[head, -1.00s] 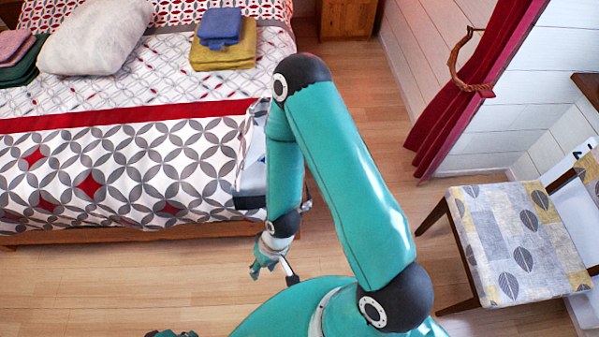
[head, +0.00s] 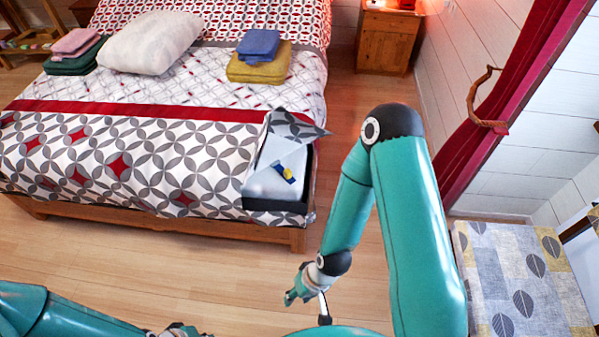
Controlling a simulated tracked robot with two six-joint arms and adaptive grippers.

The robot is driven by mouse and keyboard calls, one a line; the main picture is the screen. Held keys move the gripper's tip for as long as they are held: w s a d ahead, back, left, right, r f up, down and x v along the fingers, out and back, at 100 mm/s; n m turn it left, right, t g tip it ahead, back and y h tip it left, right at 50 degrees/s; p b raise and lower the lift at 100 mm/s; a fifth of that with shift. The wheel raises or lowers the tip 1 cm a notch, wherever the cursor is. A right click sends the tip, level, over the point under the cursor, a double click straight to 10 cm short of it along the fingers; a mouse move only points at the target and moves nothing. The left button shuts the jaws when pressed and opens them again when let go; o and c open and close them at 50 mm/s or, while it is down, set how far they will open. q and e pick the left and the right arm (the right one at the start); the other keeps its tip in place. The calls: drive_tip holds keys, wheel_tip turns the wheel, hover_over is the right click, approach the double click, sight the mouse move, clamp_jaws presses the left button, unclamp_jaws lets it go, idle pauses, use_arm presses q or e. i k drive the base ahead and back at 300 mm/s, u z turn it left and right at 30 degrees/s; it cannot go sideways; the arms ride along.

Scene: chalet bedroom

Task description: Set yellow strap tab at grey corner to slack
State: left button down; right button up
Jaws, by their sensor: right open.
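A small yellow strap tab (head: 288,174) with a blue part beside it lies on the pale grey corner (head: 268,178) of the bed's near right end. The tab is small, and its exact setting cannot be read. The patterned cover (head: 295,127) is folded back above this corner, and a dark band runs beneath it. My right gripper (head: 291,297) is open and empty, in front of the bed's foot, nearer than the corner and apart from it. My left gripper (head: 178,331) shows only in part at the bottom edge, and its fingers cannot be made out.
The bed's wooden frame (head: 230,229) borders clear floor (head: 120,255). Folded yellow (head: 258,65) and blue (head: 258,43) cloths and a white pillow (head: 150,42) lie on the bed. A patterned chair (head: 520,275) stands at right, below a red curtain (head: 500,110). A wooden nightstand (head: 386,42) stands behind.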

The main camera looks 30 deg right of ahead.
sight(287, 172)
drive_tip(key=z, duration=0.1)
drive_tip(key=i, duration=1)
drive_tip(key=u, duration=0.05)
